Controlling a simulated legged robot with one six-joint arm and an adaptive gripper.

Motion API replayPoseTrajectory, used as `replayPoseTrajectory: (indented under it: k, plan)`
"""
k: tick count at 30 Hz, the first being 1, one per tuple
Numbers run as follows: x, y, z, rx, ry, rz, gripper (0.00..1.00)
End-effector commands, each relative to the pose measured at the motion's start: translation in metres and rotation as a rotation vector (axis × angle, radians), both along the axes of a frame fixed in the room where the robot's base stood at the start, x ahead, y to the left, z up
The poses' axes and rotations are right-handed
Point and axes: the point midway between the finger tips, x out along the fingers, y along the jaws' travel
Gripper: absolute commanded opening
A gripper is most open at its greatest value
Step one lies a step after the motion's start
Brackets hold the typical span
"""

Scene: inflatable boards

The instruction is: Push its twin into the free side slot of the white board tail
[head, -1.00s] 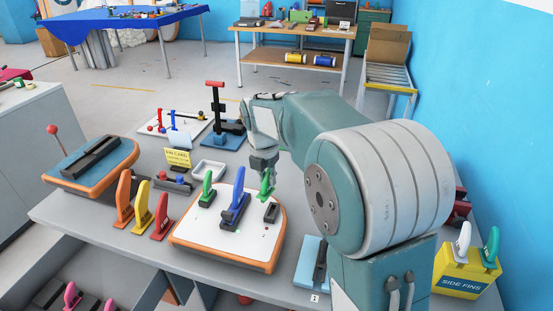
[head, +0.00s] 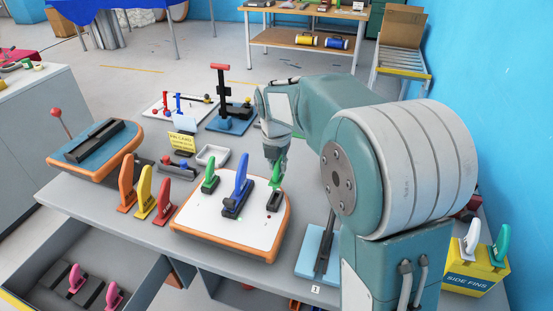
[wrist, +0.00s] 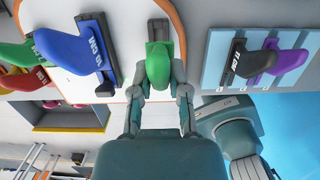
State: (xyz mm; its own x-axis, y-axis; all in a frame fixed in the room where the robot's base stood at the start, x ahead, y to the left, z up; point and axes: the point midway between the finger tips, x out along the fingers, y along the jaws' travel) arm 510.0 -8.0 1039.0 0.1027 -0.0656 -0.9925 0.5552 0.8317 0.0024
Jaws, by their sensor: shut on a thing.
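The white board tail (head: 225,226) with an orange edge lies on the grey table. A blue fin (head: 240,178) stands upright in its middle box, and a green fin (head: 209,174) stands in its left side. My gripper (head: 275,163) is shut on a second green fin (wrist: 159,65), held upright over the right side. The dark side slot (head: 275,203) is just below and in front of that fin. In the wrist view the slot (wrist: 158,26) shows beyond the fin. Whether the fin's base touches the slot is hidden.
Orange, yellow and red fins (head: 144,190) stand left of the board. A small white tray (head: 212,156) and a yellow card (head: 182,142) are behind. A yellow side-fins box (head: 475,268) stands far right.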

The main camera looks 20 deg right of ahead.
Motion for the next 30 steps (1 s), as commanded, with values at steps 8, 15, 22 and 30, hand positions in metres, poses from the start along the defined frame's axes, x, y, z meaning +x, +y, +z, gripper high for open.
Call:
replayPoseTrajectory:
  k: [8, 15, 22, 30]
  plan:
    - [0.0, 0.001, -0.024, 0.0, 0.001, 0.001, 0.0]
    - [0.0, 0.0, -0.035, 0.0, 0.0, 0.001, 0.0]
    - [0.0, 0.001, -0.037, 0.0, 0.0, 0.001, 0.0]
    - [0.0, 0.001, -0.036, 0.0, 0.0, 0.001, 0.0]
